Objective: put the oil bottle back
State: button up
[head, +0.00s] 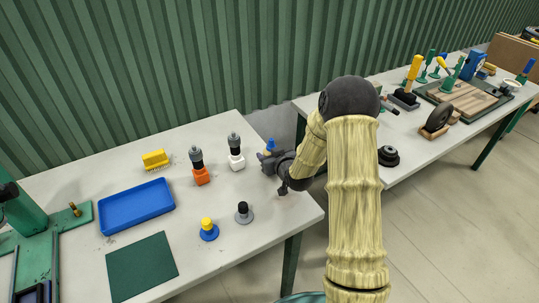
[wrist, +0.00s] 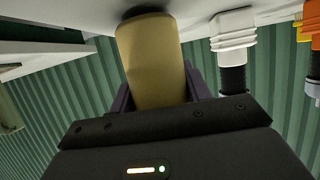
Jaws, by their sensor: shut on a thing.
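My gripper (head: 267,159) is low over the right end of the near table, beside the white-based fitting. In the wrist view my gripper (wrist: 160,92) is shut on a tan, rounded object (wrist: 152,55), which I take to be the oil bottle. Its dark end is at or very near the pale table surface; I cannot tell whether it touches. In the head view my gripper hides most of it. A small blue piece (head: 270,144) shows just above the gripper; I cannot tell whether it is part of the bottle.

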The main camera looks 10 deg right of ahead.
jog(key=shift+f+b, duration=0.3)
dwell(0.4)
jog(key=o, duration=0.8)
jog(key=shift+o, duration=0.2)
jog(key=shift+s, duration=0.15)
jog(key=shift+v, duration=3.9)
